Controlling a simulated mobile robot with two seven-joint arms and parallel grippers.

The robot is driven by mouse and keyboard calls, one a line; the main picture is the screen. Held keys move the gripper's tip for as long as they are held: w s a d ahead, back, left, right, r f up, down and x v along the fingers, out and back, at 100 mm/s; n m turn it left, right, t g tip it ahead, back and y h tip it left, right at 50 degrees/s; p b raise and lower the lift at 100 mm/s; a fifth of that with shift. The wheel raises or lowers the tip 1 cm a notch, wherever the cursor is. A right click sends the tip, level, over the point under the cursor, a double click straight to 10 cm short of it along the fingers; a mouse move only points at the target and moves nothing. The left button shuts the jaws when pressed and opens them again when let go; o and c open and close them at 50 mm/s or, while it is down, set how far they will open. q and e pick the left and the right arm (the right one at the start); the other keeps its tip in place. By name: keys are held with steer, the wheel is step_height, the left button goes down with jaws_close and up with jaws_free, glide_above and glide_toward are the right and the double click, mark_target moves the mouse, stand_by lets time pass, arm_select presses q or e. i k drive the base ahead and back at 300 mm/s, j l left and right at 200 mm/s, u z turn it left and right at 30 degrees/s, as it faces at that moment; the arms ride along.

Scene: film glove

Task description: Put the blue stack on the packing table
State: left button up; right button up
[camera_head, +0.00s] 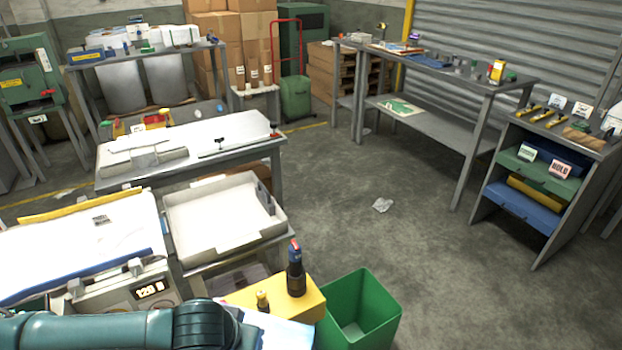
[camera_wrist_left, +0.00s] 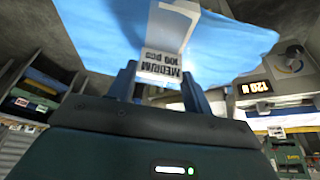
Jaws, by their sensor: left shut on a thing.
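The blue stack (camera_wrist_left: 205,45) is a broad, thin, light blue bundle at the top of the left wrist view. A white band or tag with a label reading "MEDIUM 100 pcs" (camera_wrist_left: 162,64) is on it. My left gripper (camera_wrist_left: 158,84) is shut on the stack at this labelled part, one finger on each side. In the head view a pale blue-white part of the stack (camera_head: 285,331) shows beside my teal arm at the bottom; the gripper itself is hidden there. A white-topped table (camera_head: 245,130) stands beyond; no sign names it as the packing table. My right gripper is not in view.
A machine with a lit display (camera_head: 150,291) and a white tray (camera_head: 225,217) are at left. A yellow box (camera_head: 310,298) with a dark bottle (camera_head: 296,275) and a green bin (camera_head: 362,312) are near the stack. A long table (camera_head: 440,68) stands at back right. The middle floor is mostly clear.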

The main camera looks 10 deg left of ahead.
mark_target(231, 128)
steer(key=i+l+z, duration=0.3)
steer(key=l, duration=0.25)
steer(key=i+l+z, duration=0.35)
steer(key=l, duration=0.15)
steer(key=i+l+z, duration=0.3)
steer(key=l, duration=0.15)
steer(key=i+l+z, duration=0.15)
steer(key=i, duration=0.45)
steer(key=i+l+z, duration=0.2)
steer(key=i, duration=0.4)
steer(key=i+u, duration=0.6)
steer(key=u, duration=0.2)
steer(key=i+u, duration=0.25)
steer(key=u, duration=0.15)
steer(key=i+j+u, duration=0.1)
steer(key=i+u, duration=0.15)
steer(key=u, duration=0.15)
steer(key=i+u, duration=0.25)
steer(key=u, duration=0.15)
steer(key=i+u, duration=0.4)
steer(key=i+j+u, duration=0.1)
steer(key=i+u, duration=0.2)
steer(key=i, duration=0.3)
steer(key=i+l+u, duration=0.1)
steer(key=i+u, duration=0.15)
steer(key=i, duration=0.3)
